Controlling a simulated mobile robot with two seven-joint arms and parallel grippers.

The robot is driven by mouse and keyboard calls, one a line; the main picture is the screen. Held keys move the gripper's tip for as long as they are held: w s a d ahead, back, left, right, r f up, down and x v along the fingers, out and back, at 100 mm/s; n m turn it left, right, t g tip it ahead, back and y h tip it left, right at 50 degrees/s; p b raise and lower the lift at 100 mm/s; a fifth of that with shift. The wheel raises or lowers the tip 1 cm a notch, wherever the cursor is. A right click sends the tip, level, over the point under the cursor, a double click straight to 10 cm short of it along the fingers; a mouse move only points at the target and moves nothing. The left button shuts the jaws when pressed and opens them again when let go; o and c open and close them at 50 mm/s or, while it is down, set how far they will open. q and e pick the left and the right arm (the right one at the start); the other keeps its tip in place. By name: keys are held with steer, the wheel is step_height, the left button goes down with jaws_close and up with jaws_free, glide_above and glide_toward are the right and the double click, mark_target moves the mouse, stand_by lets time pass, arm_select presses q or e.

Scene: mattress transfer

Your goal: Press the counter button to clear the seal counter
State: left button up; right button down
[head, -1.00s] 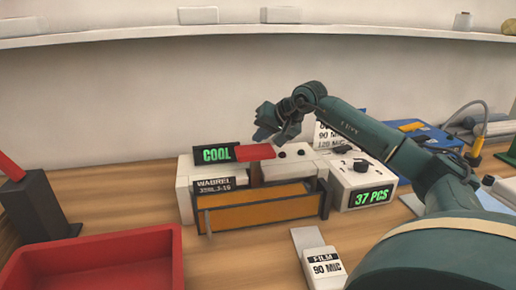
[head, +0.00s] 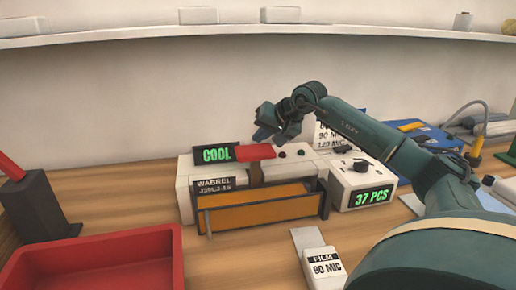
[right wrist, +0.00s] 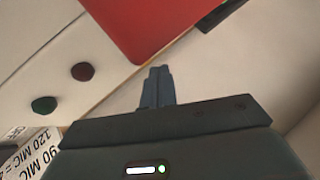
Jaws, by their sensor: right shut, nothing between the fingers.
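The counter box (head: 352,185) stands at the right end of the sealer, and its green display (head: 373,196) reads 37 PCS. A dark knob-like button (head: 361,165) sits on top of the box. The white sealer (head: 185,190) has a COOL display (head: 214,154), a red bar (head: 255,152) and two small buttons. The wrist view shows these as a dark red button (right wrist: 82,71) and a green button (right wrist: 44,104). My right gripper (head: 262,135) is shut and empty above the sealer's back, left of the counter box. It also shows in the wrist view (right wrist: 157,85). My left gripper is out of view.
A red tray (head: 100,240) stands at the front left, beside a dark stand (head: 40,205). A FILM 90 MIC box (head: 325,266) lies in front. A thickness sign (head: 328,137) stands behind the counter box. A blue mat with tools (head: 440,138) lies at the back right.

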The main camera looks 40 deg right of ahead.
steer(key=shift+f, duration=0.1)
steer(key=shift+f+b, duration=0.3)
steer(key=shift+f, duration=0.05)
steer(key=shift+f+b, duration=0.7)
steer(key=shift+f, duration=0.25)
stand_by(0.9)
steer(key=shift+r, duration=0.1)
steer(key=shift+r+p, duration=1.15)
steer(key=shift+r, duration=0.1)
steer(key=shift+r+p, duration=2.15)
steer(key=shift+r, duration=0.4)
